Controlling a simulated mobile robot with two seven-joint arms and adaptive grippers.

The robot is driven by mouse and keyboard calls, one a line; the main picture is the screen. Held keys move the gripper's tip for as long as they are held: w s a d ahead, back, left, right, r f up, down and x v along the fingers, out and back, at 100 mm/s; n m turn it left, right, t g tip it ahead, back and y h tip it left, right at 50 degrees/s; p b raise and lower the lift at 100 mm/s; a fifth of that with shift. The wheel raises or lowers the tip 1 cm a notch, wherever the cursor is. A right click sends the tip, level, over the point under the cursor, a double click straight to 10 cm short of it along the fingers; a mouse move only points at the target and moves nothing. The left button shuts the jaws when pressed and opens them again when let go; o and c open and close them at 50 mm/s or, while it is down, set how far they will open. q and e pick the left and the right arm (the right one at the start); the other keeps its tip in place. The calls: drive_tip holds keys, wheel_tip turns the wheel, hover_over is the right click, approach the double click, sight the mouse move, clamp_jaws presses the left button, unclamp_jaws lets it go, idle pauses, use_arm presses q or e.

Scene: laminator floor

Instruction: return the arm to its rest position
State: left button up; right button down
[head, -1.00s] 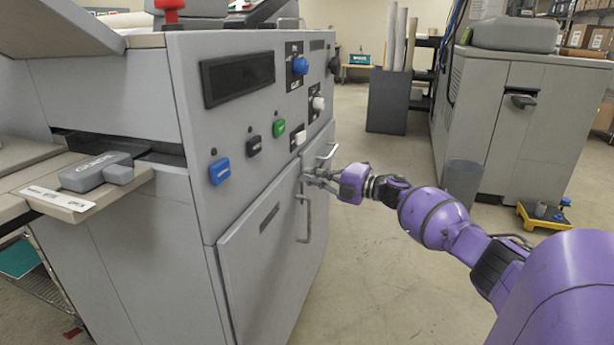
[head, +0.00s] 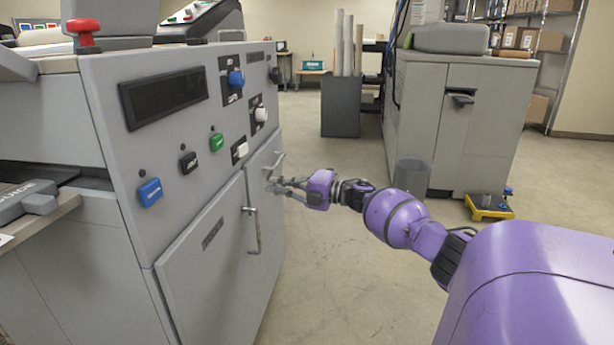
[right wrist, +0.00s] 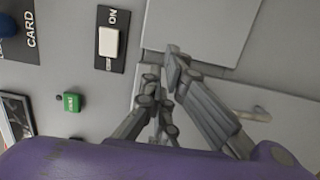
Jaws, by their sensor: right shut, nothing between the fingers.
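My right arm (head: 395,218) is purple and reaches from the lower right to the front of the grey laminator (head: 120,245). My right gripper (head: 272,184) is shut and empty. Its fingertips are in front of the cabinet doors, between the two bar handles (head: 252,230); I cannot tell whether they touch the door. In the right wrist view the grey fingers (right wrist: 163,62) come together in front of the door panels, near a white rocker switch (right wrist: 109,42) and a green button (right wrist: 73,102). My left gripper is not in view.
The laminator panel carries a blue button (head: 150,192), a blue knob (head: 236,78) and a red emergency stop (head: 84,32) on top. A grey bin (head: 412,176), a yellow dolly (head: 490,210) and a second grey machine (head: 455,130) stand to the right. The floor (head: 340,290) between is clear.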

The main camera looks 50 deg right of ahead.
drive_tip(key=s+d+b, duration=0.2)
drive_tip(key=d, duration=0.5)
drive_tip(key=shift+d+f, duration=0.15)
drive_tip(key=shift+f, duration=0.05)
